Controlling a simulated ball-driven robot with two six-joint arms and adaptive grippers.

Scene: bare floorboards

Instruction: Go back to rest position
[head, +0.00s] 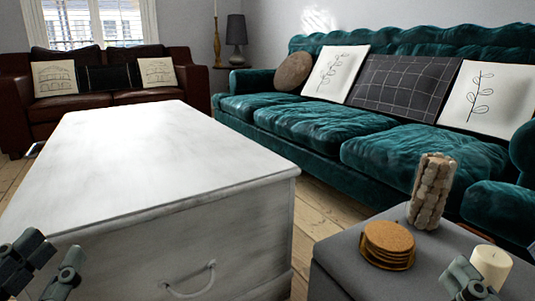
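My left gripper (50,254) is at the bottom left corner, in front of the near side of the white chest. Its two dark grey fingers stand apart with a gap between them, and nothing shows in the gap. Part of my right gripper (466,278) shows at the bottom right, overlapping the left side of a cream candle (491,265). The rest of it is cut off by the lower edge, so its opening cannot be told. Whether it touches the candle cannot be told either.
A long white chest (150,160) fills the left and middle. A grey side table (340,262) holds round coasters (388,242) and a stone-textured holder (430,190). A teal sofa (300,122) stands right, a brown sofa (190,75) behind. Floorboards (318,205) show between chest and side table.

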